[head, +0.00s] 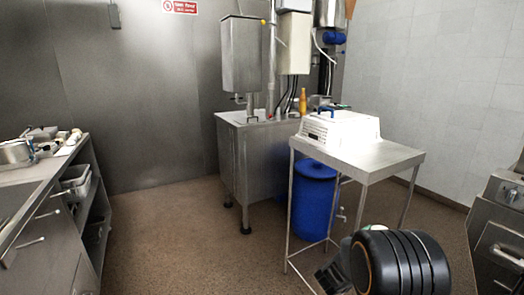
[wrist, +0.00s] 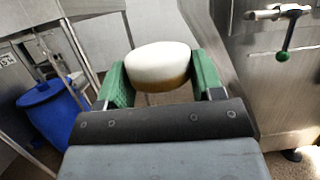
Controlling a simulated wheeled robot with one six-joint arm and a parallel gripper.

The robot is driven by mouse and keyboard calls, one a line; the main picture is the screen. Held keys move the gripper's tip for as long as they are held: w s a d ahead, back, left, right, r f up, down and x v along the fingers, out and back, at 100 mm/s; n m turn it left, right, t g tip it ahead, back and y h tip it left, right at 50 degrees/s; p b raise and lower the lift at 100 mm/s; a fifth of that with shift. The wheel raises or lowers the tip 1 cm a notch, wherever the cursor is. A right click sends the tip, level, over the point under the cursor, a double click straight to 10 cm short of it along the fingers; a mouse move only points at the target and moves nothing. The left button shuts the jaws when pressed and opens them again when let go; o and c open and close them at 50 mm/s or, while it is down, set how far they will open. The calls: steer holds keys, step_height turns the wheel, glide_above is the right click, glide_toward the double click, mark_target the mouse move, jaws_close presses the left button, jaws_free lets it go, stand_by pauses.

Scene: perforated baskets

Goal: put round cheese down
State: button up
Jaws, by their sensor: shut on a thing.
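My gripper (wrist: 162,76) is shut on the round cheese (wrist: 158,60), which has a white top and a yellow-brown lower side. In the wrist view the cheese sits between the two green finger pads, held off the floor with nothing seen under it. In the head view my dark arm at the lower right hides most of the gripper, and the cheese cannot be made out clearly there.
A blue barrel (head: 314,205) stands below. A steel cabinet (head: 245,165) is behind, a cluttered counter (head: 40,180) left. The brown floor (head: 180,235) between is clear.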

steer(key=s+a+f+n+t+y, duration=0.1)
steer(key=a+f+t, duration=0.3)
steer(key=a+f, duration=0.9)
steer(key=a+n+y, duration=0.1)
steer(key=a, duration=0.2)
steer(key=shift+s+a, duration=0.4)
steer(key=shift+a+f+n+y, duration=0.1)
steer(key=shift+n+y, duration=0.2)
steer(key=shift+y, duration=0.1)
